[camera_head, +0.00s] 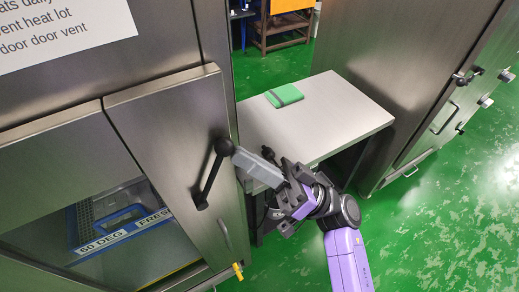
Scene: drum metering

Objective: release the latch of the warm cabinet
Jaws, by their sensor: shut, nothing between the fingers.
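The warm cabinet (160,120) is a steel cabinet on the left. On its door is a black latch lever (211,175), tilted up and to the right, with a ball knob (224,146) at its upper end and its pivot at the lower end. My gripper (241,157) is shut and empty. Its grey fingertips point left and are just right of the knob; I cannot tell whether they touch it. The cabinet door looks closed.
A steel table (340,105) stands behind my gripper with a green book-like item (284,96) on it. Another steel cabinet (420,70) is on the right. A small yellow part (238,271) sits low by the door. Green floor (430,240) is open at lower right.

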